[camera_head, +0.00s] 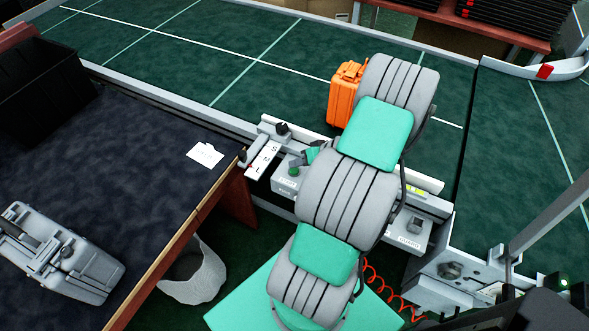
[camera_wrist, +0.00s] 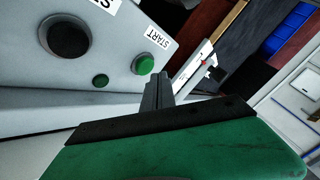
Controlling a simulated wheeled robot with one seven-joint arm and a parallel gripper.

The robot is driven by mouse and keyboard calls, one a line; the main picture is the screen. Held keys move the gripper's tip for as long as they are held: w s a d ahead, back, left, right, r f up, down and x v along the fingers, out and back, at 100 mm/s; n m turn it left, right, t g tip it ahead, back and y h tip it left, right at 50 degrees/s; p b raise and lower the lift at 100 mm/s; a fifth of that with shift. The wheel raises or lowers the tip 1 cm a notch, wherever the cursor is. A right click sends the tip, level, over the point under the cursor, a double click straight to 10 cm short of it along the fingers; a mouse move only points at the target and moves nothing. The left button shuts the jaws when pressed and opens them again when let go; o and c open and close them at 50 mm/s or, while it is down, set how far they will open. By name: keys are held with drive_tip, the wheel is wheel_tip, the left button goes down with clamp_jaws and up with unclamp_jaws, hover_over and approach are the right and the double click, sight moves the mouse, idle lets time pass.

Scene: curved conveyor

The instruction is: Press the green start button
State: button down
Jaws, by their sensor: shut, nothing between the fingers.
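The green start button (camera_wrist: 145,64) sticks out of a pale control box (camera_wrist: 110,20) in the wrist view, beside a label reading START. A smaller green round part (camera_wrist: 100,80) and a large black round part (camera_wrist: 68,38) sit on the same face. My gripper (camera_wrist: 159,78) is shut and empty. Its fingertips show just below and right of the button in the picture; I cannot tell the gap in depth. In the head view a green button (camera_head: 293,171) shows on the box at the conveyor's near edge, and my arm covers much of that area.
An orange case (camera_head: 343,95) stands on the green conveyor (camera_head: 270,60) behind my arm. A dark table (camera_head: 130,150) at left carries a grey case (camera_head: 60,255), a black crate (camera_head: 40,85) and a white card (camera_head: 205,154). A pale bin (camera_head: 195,275) stands below the table edge.

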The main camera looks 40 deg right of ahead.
drive_tip(key=shift+f+b, duration=0.4)
drive_tip(key=shift+b, duration=0.05)
